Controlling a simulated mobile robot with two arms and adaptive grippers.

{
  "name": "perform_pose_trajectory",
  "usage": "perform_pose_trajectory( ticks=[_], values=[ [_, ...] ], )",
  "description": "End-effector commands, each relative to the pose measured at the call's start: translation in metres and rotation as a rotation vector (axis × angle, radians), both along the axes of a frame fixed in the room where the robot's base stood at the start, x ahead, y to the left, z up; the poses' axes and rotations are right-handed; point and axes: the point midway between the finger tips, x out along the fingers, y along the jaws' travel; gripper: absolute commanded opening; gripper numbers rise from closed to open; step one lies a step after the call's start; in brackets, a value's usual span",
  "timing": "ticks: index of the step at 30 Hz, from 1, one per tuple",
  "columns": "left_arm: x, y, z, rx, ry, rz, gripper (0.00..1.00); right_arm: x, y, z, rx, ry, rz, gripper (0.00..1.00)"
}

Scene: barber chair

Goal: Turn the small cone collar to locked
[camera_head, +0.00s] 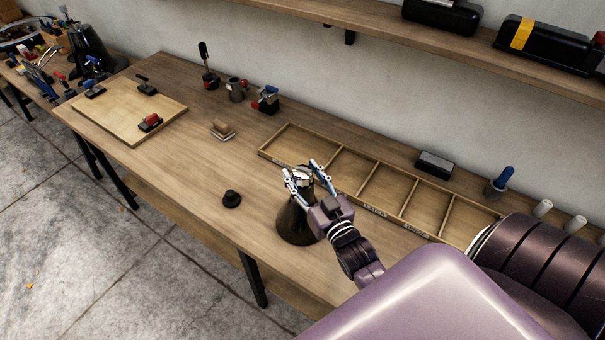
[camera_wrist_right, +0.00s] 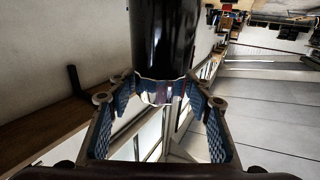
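The small dark cone (camera_head: 297,226) stands upright on the workbench near its front edge. Its narrow top carries a bright metal collar (camera_head: 303,173), which my right gripper (camera_head: 305,172) has between its fingers. In the wrist view the collar (camera_wrist_right: 161,92) is a pale shiny band at the end of the black cone (camera_wrist_right: 163,38). The blue-padded fingers of my right gripper (camera_wrist_right: 162,88) flank it closely on both sides and appear to touch it. The collar's markings and lock position cannot be read. My left gripper is not in view.
A divided wooden tray (camera_head: 380,188) lies just behind the cone. A wooden board (camera_head: 122,108) with clamps lies at the far left. A shelf (camera_head: 400,40) runs above the bench. The bench left of the cone is mostly clear.

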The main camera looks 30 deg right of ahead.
Motion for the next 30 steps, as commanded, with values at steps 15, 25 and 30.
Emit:
perform_pose_trajectory(
  ticks=[15, 25, 30],
  values=[
    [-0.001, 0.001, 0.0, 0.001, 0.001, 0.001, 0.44, -0.014, 0.002, -0.002, 0.001, 0.004, 0.0, 0.56],
    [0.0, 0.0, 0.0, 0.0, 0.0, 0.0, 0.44, -0.076, 0.01, -0.003, 0.002, 0.006, -0.001, 0.56],
    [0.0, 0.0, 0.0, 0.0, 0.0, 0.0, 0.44, -0.102, 0.014, -0.002, 0.002, 0.004, -0.001, 0.56]
  ],
)
